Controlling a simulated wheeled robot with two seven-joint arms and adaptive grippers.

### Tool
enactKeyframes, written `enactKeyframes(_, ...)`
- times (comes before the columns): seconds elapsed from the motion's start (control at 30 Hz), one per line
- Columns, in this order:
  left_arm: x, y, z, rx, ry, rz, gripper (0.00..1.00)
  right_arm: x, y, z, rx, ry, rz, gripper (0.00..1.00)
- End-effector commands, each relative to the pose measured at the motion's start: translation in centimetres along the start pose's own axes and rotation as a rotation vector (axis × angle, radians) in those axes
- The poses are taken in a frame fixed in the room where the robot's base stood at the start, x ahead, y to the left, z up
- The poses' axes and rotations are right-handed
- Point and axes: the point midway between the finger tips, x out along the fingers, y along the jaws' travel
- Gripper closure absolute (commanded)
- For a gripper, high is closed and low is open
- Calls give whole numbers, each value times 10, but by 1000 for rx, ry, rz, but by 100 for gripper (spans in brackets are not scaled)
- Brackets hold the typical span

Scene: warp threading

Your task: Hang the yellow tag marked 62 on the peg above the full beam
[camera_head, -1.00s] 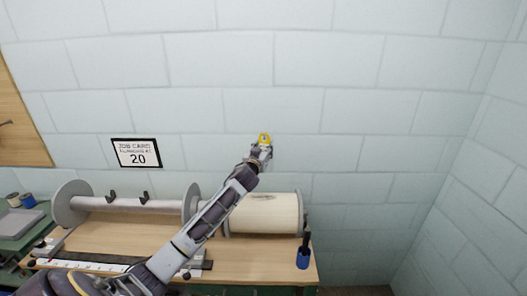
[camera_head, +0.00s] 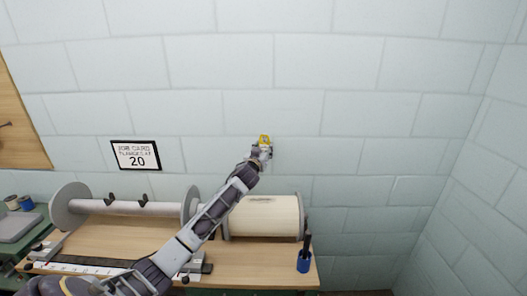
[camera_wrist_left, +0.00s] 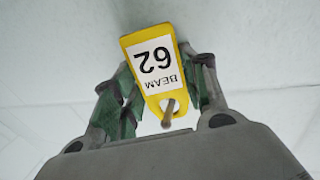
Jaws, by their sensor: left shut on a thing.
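The yellow tag (camera_head: 264,139) is held up in front of the wall, above the full beam (camera_head: 262,216), which is wound with cream warp. My left gripper (camera_head: 261,150) is shut on it. In the left wrist view the tag (camera_wrist_left: 147,47) reads BEAM 62, upside down in the picture, between the two fingers. A short brown peg (camera_wrist_left: 168,114) shows at the hole in the tag's lower end; it looks to be in the hole, but how deep I cannot tell. In the head view the peg is hidden. My right gripper is out of view.
The empty beam (camera_head: 130,208) lies on the wooden bench (camera_head: 115,233) at the left. A blue pot (camera_head: 304,262) holding a dark tool stands at the bench's right end. The wall right of my gripper is clear.

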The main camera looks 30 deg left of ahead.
Motion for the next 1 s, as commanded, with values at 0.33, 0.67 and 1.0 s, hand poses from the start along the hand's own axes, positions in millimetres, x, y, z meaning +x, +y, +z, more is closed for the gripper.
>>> enactKeyframes(0.33,3,-1,4,1,0,0,73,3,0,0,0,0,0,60)
enactKeyframes(0.67,3,-1,4,1,0,0,73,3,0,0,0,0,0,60)
enactKeyframes(1.0,3,-1,4,1,0,0,42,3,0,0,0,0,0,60)
